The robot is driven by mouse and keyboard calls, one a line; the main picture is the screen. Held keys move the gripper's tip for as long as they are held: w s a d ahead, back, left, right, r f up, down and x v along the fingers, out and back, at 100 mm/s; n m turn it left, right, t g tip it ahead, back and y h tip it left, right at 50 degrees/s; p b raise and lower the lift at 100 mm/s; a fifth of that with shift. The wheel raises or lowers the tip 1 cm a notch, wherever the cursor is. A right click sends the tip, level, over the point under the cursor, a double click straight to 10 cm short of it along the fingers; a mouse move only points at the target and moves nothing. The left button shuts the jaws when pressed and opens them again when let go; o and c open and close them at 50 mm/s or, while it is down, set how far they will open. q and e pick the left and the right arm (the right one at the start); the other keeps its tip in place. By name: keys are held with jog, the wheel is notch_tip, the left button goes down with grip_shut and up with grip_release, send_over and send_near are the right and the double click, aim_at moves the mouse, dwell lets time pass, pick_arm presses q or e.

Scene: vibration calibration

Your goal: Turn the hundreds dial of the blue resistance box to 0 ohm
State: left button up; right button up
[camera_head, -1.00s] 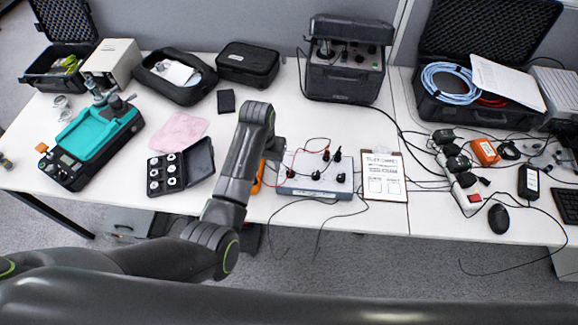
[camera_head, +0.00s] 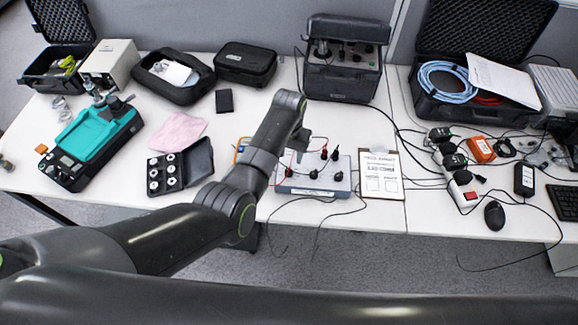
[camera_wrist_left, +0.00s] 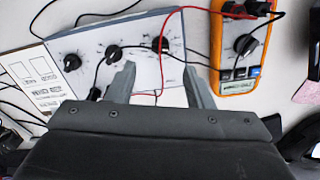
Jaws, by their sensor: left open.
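The resistance box (camera_head: 290,187) is a pale grey-blue box with several black dials on its top face. In the left wrist view the box (camera_wrist_left: 85,43) shows three dials: one at the left (camera_wrist_left: 71,62), one in the middle (camera_wrist_left: 112,52) and one at the right (camera_wrist_left: 160,44). My left gripper (camera_head: 301,146) is over the left part of the box. In the wrist view the left gripper (camera_wrist_left: 160,70) is open and empty, and the right dial appears just beyond the gap between its fingertips. The dial markings are too small to read. My right gripper is not in view.
An orange multimeter (camera_wrist_left: 235,88) lies beside the box, with red and black leads crossing the box. A clipboard (camera_head: 381,178) lies on its other side. A black weight case (camera_head: 200,160) and a power strip (camera_head: 457,178) stand farther off.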

aim_at(289, 170)
pick_arm(q)
notch_tip(289, 170, down, 8)
jog(key=shift+r+b, duration=0.1)
jog(key=shift+b, duration=0.75)
jog(key=shift+c, duration=0.5)
jog(key=c, duration=0.9)
jog(key=shift+n, duration=0.3)
jog(key=n, duration=0.5)
jog(key=shift+n+p, duration=0.3)
jog(key=n, duration=0.5)
jog(key=shift+n, duration=0.3)
